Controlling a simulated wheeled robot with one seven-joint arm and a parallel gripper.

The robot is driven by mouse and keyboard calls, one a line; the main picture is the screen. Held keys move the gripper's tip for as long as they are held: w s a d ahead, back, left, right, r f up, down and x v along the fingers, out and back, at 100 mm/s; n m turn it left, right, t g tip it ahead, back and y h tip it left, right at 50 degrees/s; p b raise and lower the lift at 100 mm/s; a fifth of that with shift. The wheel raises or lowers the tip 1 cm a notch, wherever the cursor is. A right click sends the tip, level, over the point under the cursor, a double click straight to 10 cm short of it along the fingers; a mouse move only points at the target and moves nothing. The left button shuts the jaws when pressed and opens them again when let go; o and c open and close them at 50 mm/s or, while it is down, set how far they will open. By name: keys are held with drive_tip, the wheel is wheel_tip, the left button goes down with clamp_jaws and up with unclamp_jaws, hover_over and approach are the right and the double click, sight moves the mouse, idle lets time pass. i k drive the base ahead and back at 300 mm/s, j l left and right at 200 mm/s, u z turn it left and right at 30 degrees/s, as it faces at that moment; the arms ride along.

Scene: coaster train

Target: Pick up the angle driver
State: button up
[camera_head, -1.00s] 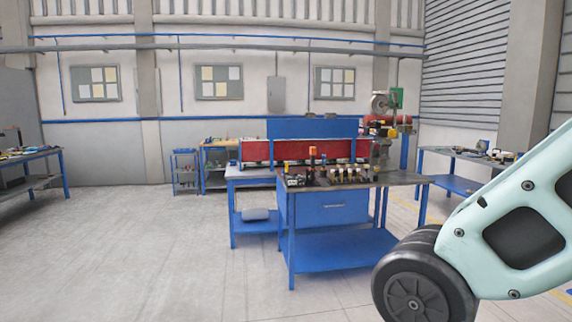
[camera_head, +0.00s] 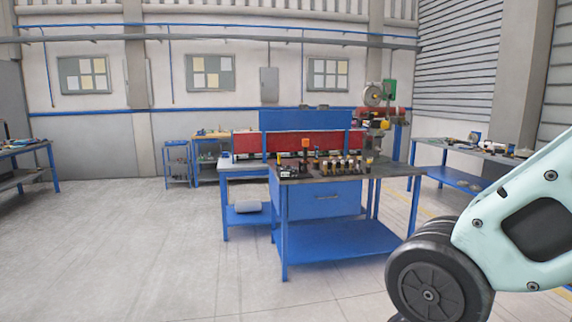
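Several small tools and parts stand on the dark top of the blue workbench (camera_head: 398,170) ahead of me. They are too small to tell which one, if any, is the angle driver. Among them is an orange-topped item (camera_head: 307,143) at the back, and a row of dark and yellowish items (camera_head: 342,166) to its right. Part of my arm shows at the lower right, in front of the floor and well short of the bench. My gripper is outside the picture.
A bench with several items (camera_head: 470,147) stands at the right wall. Another bench (camera_head: 38,147) is at the left edge. A low blue side table (camera_head: 240,168) adjoins the central bench. Open floor (camera_head: 130,250) lies at the left and in front.

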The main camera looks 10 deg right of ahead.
sight(305, 141)
drive_tip(key=i, duration=2.2)
drive_tip(key=i+u, duration=0.1)
drive_tip(key=i, duration=2.15)
